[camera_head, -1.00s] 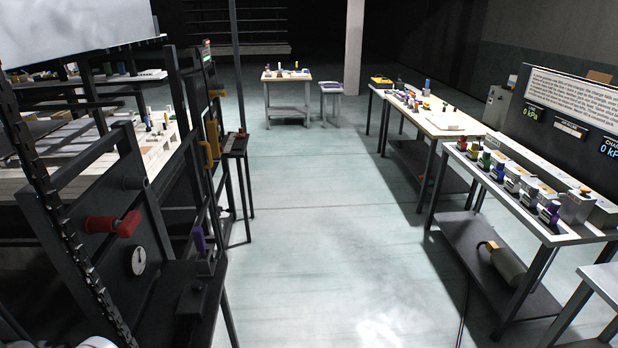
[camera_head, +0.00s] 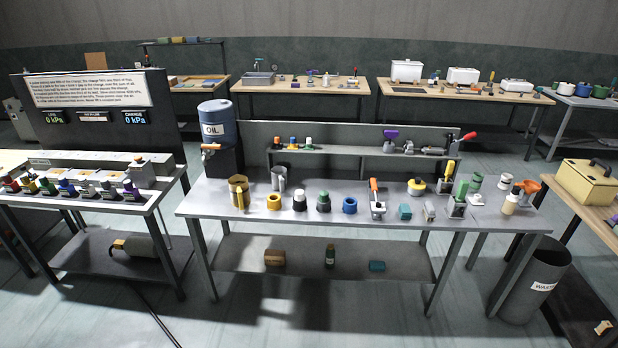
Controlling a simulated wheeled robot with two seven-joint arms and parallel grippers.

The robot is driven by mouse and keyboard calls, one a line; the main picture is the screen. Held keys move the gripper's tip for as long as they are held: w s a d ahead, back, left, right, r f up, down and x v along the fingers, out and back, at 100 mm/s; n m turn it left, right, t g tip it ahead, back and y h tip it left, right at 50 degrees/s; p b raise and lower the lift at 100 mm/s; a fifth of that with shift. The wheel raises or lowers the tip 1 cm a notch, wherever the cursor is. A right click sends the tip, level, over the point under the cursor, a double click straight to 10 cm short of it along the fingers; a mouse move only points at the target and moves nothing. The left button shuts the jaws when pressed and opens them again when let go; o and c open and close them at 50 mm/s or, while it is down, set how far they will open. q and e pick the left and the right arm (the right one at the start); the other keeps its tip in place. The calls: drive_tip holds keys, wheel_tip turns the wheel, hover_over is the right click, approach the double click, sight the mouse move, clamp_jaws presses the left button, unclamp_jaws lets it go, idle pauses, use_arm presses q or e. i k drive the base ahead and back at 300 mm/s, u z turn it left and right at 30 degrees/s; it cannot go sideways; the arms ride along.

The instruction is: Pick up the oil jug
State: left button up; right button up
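A blue-grey drum labelled OIL (camera_head: 217,130) with a tap on its front stands on a dark stand at the left end of the middle bench (camera_head: 330,222). A brass-coloured jug-like vessel (camera_head: 238,193) stands on the bench below and right of the tap. A grey cylindrical vessel (camera_head: 279,179) stands just right of it. I cannot tell for certain which of these is the oil jug. Both stand upright and nothing holds them. Neither of my grippers is in view.
Several jars, clamps and bottles crowd the bench to the right. A bench with small coloured valves (camera_head: 82,190) stands at left. A grey waste bin (camera_head: 533,280) stands at right, beside a table with a yellow box (camera_head: 588,181). Floor in front is clear.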

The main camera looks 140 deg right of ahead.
sight(240, 194)
drive_tip(key=z, duration=3.65)
